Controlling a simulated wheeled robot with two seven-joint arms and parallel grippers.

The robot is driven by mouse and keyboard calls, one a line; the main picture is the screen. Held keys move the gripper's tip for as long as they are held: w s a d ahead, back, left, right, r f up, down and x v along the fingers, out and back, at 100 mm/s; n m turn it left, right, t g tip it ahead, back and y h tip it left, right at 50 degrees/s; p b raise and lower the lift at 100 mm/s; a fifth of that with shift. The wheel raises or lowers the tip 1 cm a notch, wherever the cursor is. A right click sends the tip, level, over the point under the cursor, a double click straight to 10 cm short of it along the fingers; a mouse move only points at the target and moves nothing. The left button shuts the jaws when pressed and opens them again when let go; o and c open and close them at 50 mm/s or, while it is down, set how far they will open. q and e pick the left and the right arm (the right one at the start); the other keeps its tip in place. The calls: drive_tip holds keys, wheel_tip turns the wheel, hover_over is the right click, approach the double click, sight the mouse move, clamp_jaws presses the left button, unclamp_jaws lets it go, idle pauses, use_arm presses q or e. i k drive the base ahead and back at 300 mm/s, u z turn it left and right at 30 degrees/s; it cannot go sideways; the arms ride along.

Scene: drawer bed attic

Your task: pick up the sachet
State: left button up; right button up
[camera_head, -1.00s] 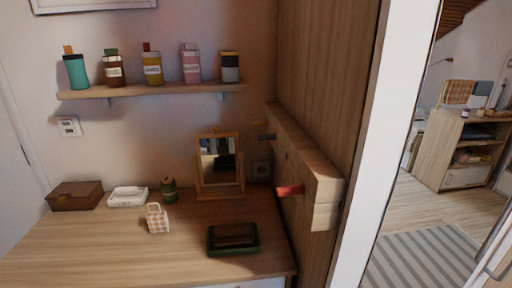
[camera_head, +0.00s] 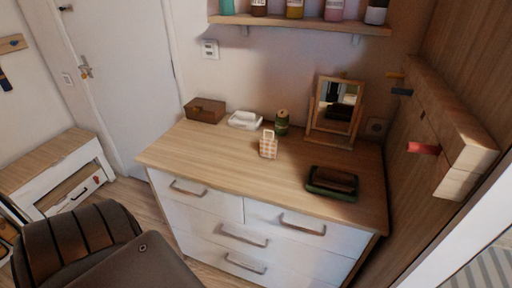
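The sachet appears to be the small checkered pink-and-cream bag (camera_head: 268,148) with a loop on top. It stands upright on the wooden top of the white dresser (camera_head: 225,160), near the middle. A dark green jar (camera_head: 282,123) stands just behind it to the right, and a white tissue box (camera_head: 245,120) lies behind it to the left. Neither of my grippers is in view.
A brown box (camera_head: 205,110), a tilting mirror (camera_head: 334,108) and a dark green tray (camera_head: 332,182) also stand on the dresser. A wooden peg rail (camera_head: 450,130) juts from the right wall. A shelf (camera_head: 300,24) with bottles hangs above. The dresser's front left is clear.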

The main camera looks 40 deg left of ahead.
sight(268, 146)
drive_tip(key=u, duration=3.65)
drive_tip(key=i, duration=2.2)
drive_tip(key=z, duration=2.9)
